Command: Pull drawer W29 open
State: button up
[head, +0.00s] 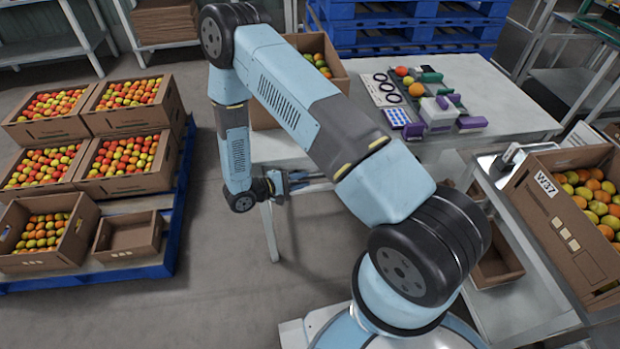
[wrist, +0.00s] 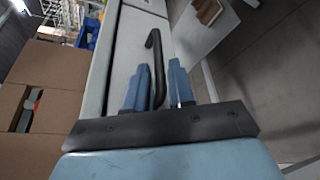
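My gripper (head: 298,181) is low beside the front of the white table in the head view. In the wrist view its two blue fingers (wrist: 160,68) are apart. A black bar handle (wrist: 152,42) on a pale grey drawer front (wrist: 127,45) runs down between the fingers, closer to the left one. I cannot tell whether a finger touches it. The drawer looks shut. No W29 label is readable in either view, and my arm hides much of the drawer side in the head view.
The table top (head: 500,85) bears a tray, boxes and purple-and-white items. A cardboard box (wrist: 45,75) is left of the drawer in the wrist view. Crate W37 (head: 570,250) is right. Bare floor (head: 230,290) lies between pallet and table.

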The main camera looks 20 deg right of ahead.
jog(key=shift+x, duration=1.65)
jog(key=shift+c, duration=0.2)
grip_shut()
